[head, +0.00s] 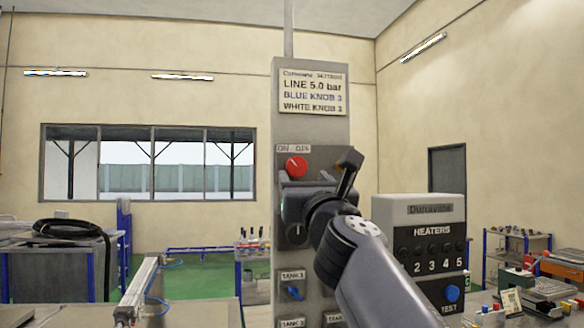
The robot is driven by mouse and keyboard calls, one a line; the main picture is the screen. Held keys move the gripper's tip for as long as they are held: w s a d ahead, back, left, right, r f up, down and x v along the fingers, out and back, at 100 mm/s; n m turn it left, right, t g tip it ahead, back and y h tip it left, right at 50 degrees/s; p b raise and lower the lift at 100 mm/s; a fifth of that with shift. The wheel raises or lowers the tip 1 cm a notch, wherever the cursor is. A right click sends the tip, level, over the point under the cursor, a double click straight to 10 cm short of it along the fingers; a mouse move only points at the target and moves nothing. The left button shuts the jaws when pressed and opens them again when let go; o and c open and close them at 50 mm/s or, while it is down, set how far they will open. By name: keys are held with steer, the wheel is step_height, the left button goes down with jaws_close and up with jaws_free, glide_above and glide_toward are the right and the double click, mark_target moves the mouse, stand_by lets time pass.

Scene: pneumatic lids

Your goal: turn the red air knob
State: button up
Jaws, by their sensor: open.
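The red air knob (296,167) sits on a tall grey panel (260,130), under a small label that seems to read "ON OFF". My gripper (318,186) is open in front of the panel, just below and right of the red knob. One dark finger sticks up to the right of the knob, and the gripper body lies below it. I see no contact with the knob, but the depth between them is hard to judge. My gripper and wrist hide part of the panel's middle.
A dark knob (296,234) and a blue knob (293,293) labelled "TANK 1" are lower on the panel. A sign (312,92) is above. A grey heater box (431,236) stands close right of my arm. A bench (60,262) is at left.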

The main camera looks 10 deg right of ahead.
mark_target(297, 170)
steer(key=shift+p+x, duration=0.55)
steer(key=shift+x, duration=1.9)
steer(key=shift+a, duration=0.1)
steer(key=c, duration=1)
